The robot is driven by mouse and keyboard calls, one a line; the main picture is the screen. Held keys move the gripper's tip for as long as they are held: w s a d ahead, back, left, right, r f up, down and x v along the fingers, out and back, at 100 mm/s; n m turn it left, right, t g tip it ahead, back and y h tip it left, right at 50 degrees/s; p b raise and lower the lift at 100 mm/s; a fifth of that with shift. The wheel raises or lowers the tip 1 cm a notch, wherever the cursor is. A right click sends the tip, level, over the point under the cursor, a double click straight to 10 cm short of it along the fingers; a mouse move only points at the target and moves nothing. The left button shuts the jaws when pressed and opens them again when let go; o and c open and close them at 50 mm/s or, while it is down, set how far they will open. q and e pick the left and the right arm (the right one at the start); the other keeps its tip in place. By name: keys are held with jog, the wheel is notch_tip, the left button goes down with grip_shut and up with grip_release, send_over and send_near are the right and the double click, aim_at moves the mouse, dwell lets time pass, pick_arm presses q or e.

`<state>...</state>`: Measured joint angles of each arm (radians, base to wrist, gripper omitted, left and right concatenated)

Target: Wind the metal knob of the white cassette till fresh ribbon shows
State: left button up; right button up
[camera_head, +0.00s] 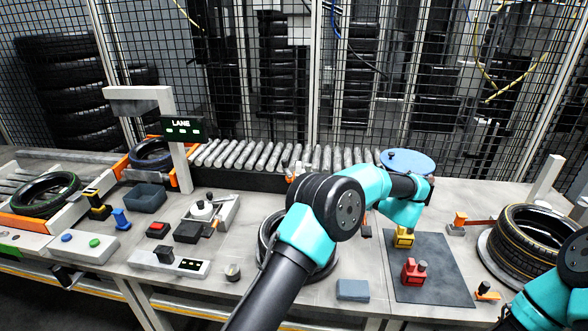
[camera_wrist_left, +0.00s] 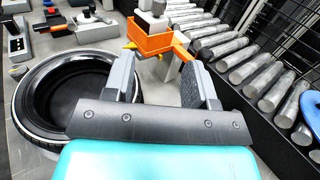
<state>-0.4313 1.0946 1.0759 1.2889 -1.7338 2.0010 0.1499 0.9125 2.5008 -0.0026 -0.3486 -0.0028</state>
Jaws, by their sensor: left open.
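A pale block with a metal knob on top (camera_wrist_left: 152,22) stands at an orange bracket (camera_wrist_left: 153,42) in the left wrist view. It looks like the white cassette, but I cannot see a ribbon on it. In the head view the orange bracket (camera_head: 292,178) is mostly hidden by my left arm, near the rollers. My left gripper (camera_wrist_left: 163,66) is open, its two fingers apart on either side of the view of the bracket. Contact is not clear. In the head view my arm hides this gripper. Only a link of my right arm shows at the lower right; its gripper is out of view.
A tyre (camera_wrist_left: 28,108) lies left of the left gripper. Conveyor rollers (camera_head: 240,154) run behind, with a blue disc (camera_head: 408,162) at their right end. A dark mat (camera_head: 432,285) holds a red block (camera_head: 413,272) and yellow block (camera_head: 403,238).

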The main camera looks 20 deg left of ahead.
aim_at(308, 168)
pick_arm(q)
jog(key=shift+s+f, duration=0.1)
jog(key=shift+s, duration=0.3)
jog(key=x, duration=1.7)
jog(key=shift+w, duration=0.35)
jog(key=shift+c, duration=0.2)
jog(key=c, duration=0.9)
